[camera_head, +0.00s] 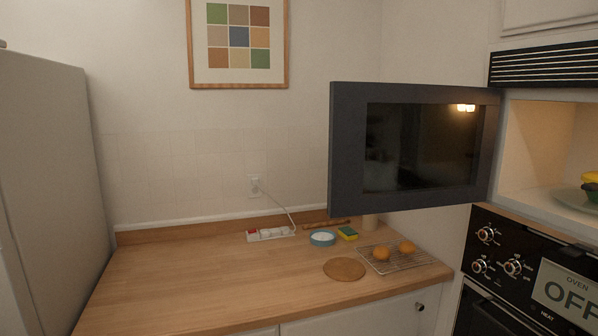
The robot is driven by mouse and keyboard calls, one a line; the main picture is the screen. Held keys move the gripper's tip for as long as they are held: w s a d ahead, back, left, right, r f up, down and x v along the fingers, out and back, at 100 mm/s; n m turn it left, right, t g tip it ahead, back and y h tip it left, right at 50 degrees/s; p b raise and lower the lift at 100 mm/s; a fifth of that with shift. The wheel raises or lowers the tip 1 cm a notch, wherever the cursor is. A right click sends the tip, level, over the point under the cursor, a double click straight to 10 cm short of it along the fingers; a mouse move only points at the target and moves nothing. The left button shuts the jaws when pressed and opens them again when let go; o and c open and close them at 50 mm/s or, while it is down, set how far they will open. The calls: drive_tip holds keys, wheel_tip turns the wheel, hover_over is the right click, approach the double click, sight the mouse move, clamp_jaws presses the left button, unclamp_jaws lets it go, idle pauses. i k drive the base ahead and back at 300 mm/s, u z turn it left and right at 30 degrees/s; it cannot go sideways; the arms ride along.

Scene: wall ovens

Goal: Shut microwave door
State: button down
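The microwave door (345,150) stands wide open, swung out to the left over the counter. It has a dark grey frame and a black glass window that reflects two lights. The lit, pale microwave cavity (535,150) is open at the right. A plate (574,199) with something yellow and dark green on it sits inside, cut off by the right edge. No part of my gripper shows in this view, so its place relative to the door cannot be told.
A wooden counter (200,280) runs below the door, holding a wire rack (405,262) with two orange-brown round items, a blue bowl (322,238), a sponge (347,233), a round board (344,269) and a power strip (270,234). An oven panel (500,255) with knobs lies below the cavity. A tall grey cabinet or fridge (50,170) stands left.

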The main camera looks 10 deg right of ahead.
sight(394, 147)
drive_tip(key=u, duration=0.4)
drive_tip(key=i, duration=0.6)
drive_tip(key=u, duration=0.8)
drive_tip(key=i, duration=0.55)
drive_tip(key=u, duration=0.3)
